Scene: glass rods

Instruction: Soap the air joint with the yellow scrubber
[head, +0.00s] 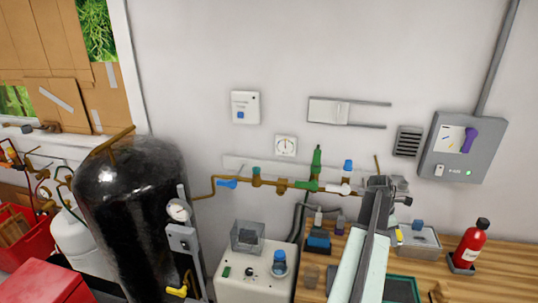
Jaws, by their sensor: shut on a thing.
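A brass pipe (278,184) runs along the back wall, with several coloured fittings on it. A green fitting (307,185) and a white fitting (345,188) sit at its right part. I cannot tell which one is the air joint. My gripper (380,187) is at the pipe's right end in the picture, seen from behind and above. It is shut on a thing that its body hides. A small yellow patch (399,236) shows just right of my arm. I cannot tell whether it is the yellow scrubber. Whether my gripper touches the pipe is unclear.
A large black tank (130,210) with a gauge stands at left. A white box (255,272) with a blue knob stands in front of the pipe. A grey tray (425,245) and a red bottle (472,243) stand on the wooden bench (505,275), which is clear at far right.

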